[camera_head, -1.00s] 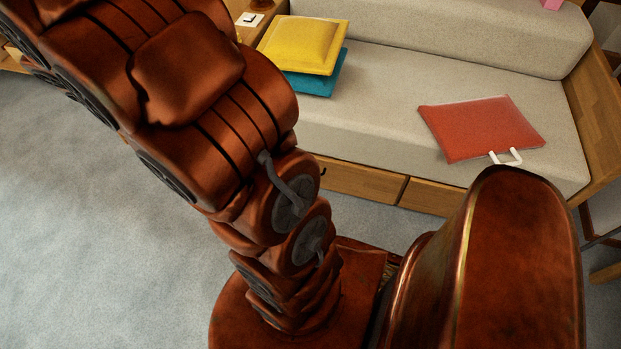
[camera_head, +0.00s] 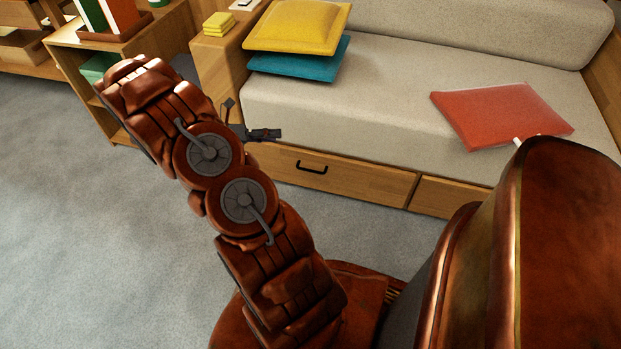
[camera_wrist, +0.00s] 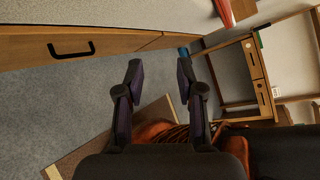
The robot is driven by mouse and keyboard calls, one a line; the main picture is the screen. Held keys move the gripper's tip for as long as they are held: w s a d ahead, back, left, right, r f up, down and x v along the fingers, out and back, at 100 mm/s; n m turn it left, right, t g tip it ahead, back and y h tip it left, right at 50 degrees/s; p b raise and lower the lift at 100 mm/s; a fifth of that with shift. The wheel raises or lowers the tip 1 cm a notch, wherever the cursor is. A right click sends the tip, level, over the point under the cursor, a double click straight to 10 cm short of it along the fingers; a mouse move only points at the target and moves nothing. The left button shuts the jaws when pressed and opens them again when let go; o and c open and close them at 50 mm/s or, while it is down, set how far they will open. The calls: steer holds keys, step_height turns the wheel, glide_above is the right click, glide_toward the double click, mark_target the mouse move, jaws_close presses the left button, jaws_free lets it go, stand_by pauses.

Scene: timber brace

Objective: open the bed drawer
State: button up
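The bed drawer (camera_head: 350,182) is a wooden front with a black bar handle (camera_head: 311,167), low under the grey sofa bed, and it looks shut. It also shows at the upper left of the wrist view (camera_wrist: 110,43), with its handle (camera_wrist: 71,50). My gripper (camera_head: 278,134) is beside the bed's front edge, up and to the left of the handle, apart from it. In the wrist view my gripper (camera_wrist: 158,70) has its two fingers spread with nothing between them. The handle lies left of the fingers there.
A second drawer front (camera_head: 450,197) is to the right. Yellow (camera_head: 298,26) and teal (camera_head: 298,62) cushions and a red one (camera_head: 500,115) lie on the bed (camera_head: 390,90). A wooden shelf (camera_head: 75,60) stands at the left. The grey carpet (camera_head: 90,230) before the drawer is clear.

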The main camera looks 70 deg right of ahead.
steer(key=d+f+n+h+b, duration=0.1)
steer(key=d+f+n+b, duration=0.3)
steer(key=f, duration=0.8)
steer(key=n+h+b, duration=0.2)
steer(key=n+b, duration=0.4)
glide_toward(309, 171)
steer(key=x, duration=0.3)
steer(key=shift+b+x, duration=1.45)
steer(key=shift+x, duration=2.4)
steer(key=shift+c, duration=0.4)
jaws_close()
